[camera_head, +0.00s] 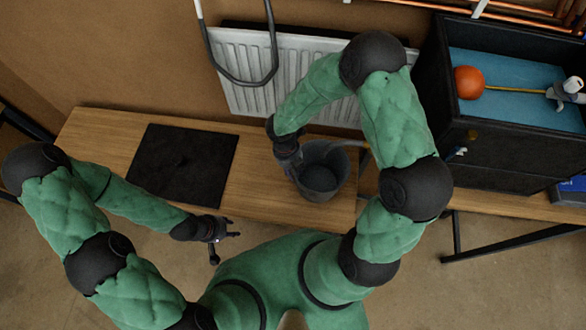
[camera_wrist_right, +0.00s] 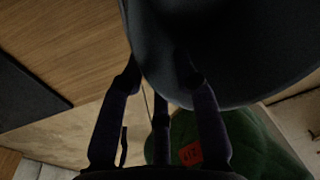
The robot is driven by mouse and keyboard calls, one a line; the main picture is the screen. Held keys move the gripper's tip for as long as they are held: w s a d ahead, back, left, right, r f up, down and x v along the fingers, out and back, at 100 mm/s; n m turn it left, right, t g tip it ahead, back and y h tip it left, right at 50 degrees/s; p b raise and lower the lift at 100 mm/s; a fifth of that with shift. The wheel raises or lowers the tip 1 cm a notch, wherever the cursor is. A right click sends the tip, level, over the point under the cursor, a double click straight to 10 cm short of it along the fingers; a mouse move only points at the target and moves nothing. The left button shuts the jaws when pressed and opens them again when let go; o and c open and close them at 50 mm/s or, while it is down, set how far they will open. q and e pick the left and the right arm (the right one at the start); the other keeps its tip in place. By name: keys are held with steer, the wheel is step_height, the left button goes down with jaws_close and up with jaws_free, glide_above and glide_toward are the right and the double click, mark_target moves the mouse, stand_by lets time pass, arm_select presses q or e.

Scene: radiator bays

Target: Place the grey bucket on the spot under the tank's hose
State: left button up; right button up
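The grey bucket (camera_head: 322,168) is upright near the right end of the wooden bench, its opening facing up. The tank's pale hose (camera_head: 346,143) reaches its upper rim; the hose's end is hard to make out. My right gripper (camera_head: 291,158) is at the bucket's left rim. In the right wrist view, the bucket (camera_wrist_right: 245,50) fills the top, and the right gripper's (camera_wrist_right: 161,76) fingertips are apart close to its wall; contact is unclear. My left gripper (camera_head: 227,235) is open and empty in front of the bench. The spot under the bucket is hidden.
The black tank (camera_head: 478,155) at right holds blue water and an orange float (camera_head: 468,82). A black mat (camera_head: 183,165) lies on the bench (camera_head: 90,140) at left. A white radiator (camera_head: 250,75) is behind. Bare bench lies between mat and bucket.

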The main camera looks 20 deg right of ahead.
step_height(320, 180, up, 12)
steer(key=w+a+p, duration=0.1)
steer(key=shift+w+f+p, duration=0.25)
steer(key=shift+p, duration=0.1)
steer(key=shift+a, duration=0.1)
